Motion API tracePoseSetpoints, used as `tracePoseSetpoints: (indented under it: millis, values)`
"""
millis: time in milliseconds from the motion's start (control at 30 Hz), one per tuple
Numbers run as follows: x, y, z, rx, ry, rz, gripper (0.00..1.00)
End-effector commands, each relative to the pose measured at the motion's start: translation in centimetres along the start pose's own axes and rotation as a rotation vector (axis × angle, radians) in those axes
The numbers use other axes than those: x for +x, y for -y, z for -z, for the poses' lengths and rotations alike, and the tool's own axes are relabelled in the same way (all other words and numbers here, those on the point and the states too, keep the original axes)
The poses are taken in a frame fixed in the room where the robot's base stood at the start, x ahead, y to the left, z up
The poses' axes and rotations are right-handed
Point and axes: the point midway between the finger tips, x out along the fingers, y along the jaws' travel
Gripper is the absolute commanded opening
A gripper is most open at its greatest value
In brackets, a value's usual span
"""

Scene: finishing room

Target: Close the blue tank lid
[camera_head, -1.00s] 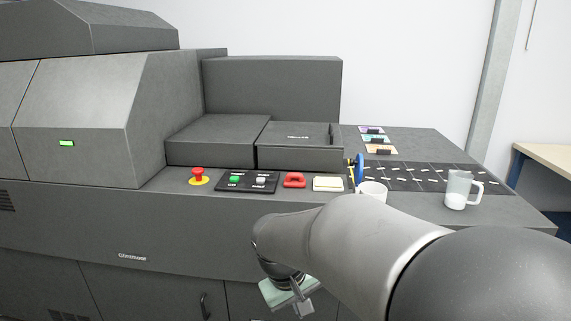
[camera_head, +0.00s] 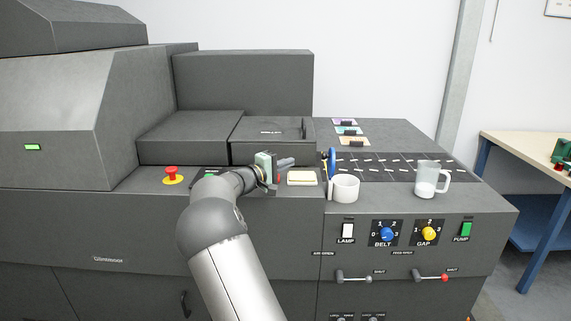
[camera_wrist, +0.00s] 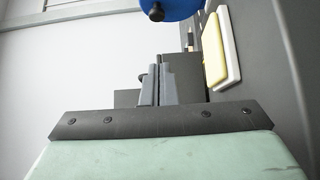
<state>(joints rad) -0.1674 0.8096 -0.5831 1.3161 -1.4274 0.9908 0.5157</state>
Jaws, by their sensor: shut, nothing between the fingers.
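The fingers (camera_wrist: 160,75) are shut and empty in the wrist view.
A pale yellow pad (camera_head: 302,177) lies right of my gripper. A red stop button (camera_head: 172,174) is at left.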

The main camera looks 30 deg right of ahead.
Motion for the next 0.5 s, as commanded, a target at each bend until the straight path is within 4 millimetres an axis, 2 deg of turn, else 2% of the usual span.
tracePoseSetpoints:
  millis: [100,300,500]
  values:
    - [2.9,-0.3,-0.1,-0.002,0.004,0.001,0.0]
    - [6.8,-0.3,-0.3,-0.001,0.003,0.001,0.0]
    - [8.5,-0.1,-2.2,-0.002,0.001,0.003,0.0]
